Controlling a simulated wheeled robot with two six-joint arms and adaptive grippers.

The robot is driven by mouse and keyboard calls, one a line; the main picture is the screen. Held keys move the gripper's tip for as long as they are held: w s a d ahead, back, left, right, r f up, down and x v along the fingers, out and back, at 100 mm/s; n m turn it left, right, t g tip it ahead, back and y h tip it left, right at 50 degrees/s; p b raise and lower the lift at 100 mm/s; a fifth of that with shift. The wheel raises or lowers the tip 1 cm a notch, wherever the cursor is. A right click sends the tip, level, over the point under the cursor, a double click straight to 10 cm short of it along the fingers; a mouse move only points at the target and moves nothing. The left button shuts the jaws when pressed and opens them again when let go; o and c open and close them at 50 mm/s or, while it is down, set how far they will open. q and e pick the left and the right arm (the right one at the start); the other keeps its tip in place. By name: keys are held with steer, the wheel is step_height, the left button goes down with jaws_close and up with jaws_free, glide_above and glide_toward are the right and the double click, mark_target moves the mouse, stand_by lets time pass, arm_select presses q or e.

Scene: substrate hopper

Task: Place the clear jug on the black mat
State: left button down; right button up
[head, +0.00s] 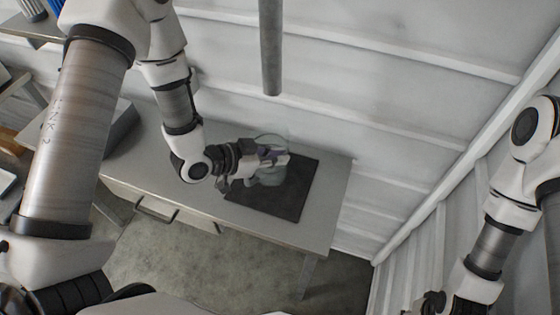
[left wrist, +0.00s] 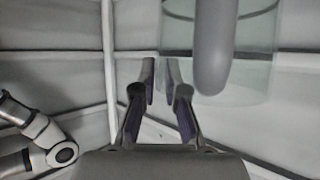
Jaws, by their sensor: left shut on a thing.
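The clear jug (head: 270,175) is see-through and hard to make out in the head view, above the black mat (head: 285,203) on the grey table. My left gripper (head: 283,158) is shut on the jug at its side, reaching in from the left. In the left wrist view the jug (left wrist: 255,60) is a faint glassy cylinder, its left edge between the closely spaced fingertips (left wrist: 160,72). Whether the jug touches the mat is unclear. My right gripper (head: 432,303) shows only partly at the bottom right, away from the table.
A grey pipe (head: 271,50) hangs down behind the jug and mat; a grey rounded bar (left wrist: 213,50) overlaps the jug in the left wrist view. The table (head: 325,215) has a drawer handle (head: 157,213) at its front. White ribbed walls stand behind and right.

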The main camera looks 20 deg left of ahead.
arm_select(q)
steer(key=shift+w+d+f+p, duration=0.1)
steer(key=shift+w+d+p, duration=0.1)
steer(key=shift+w, duration=0.35)
steer(key=shift+w+d+f+p, duration=0.1)
steer(key=shift+w+p, duration=0.1)
steer(key=shift+w, duration=0.3)
step_height(320, 180, down, 3)
steer(key=shift+r+p, duration=0.1)
steer(key=shift+p, duration=0.45)
steer(key=shift+f, duration=0.3)
steer(key=shift+s+a+f, duration=0.1)
steer(key=shift+f, duration=0.05)
steer(key=c, duration=1.2)
jaws_free()
